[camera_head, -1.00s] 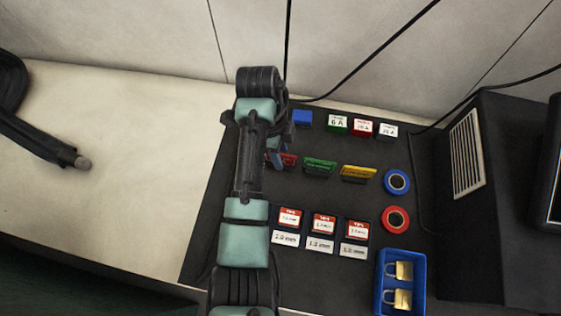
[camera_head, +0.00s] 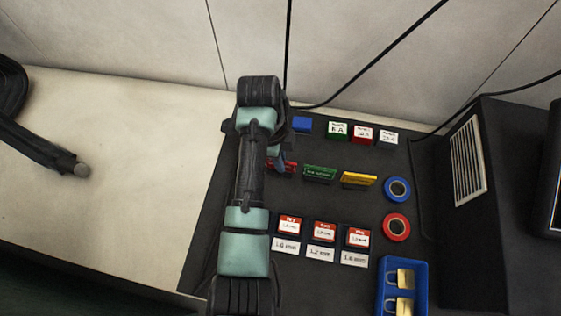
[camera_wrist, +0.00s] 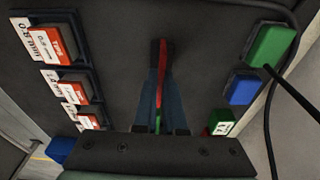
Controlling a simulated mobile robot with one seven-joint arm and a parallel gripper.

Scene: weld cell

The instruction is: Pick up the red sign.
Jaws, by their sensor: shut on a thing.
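The red sign (camera_head: 290,168) stands on the dark mat, at the left end of a row with a green sign (camera_head: 320,173) and a yellow sign (camera_head: 358,179). My arm hides its left part in the head view. In the wrist view the red sign (camera_wrist: 162,75) shows nearly edge-on as a thin red strip with a dark base at its far end. My gripper (camera_wrist: 161,88) is shut on it, one blue finger on each side. Whether the sign has left the mat, I cannot tell.
Behind stand a blue block (camera_head: 302,125) and several labelled blocks. In front lie labelled boxes (camera_head: 321,232). To the right are a blue roll (camera_head: 397,189), a red roll (camera_head: 396,227) and a blue tray (camera_head: 381,290) with padlocks. The left bench is mostly bare.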

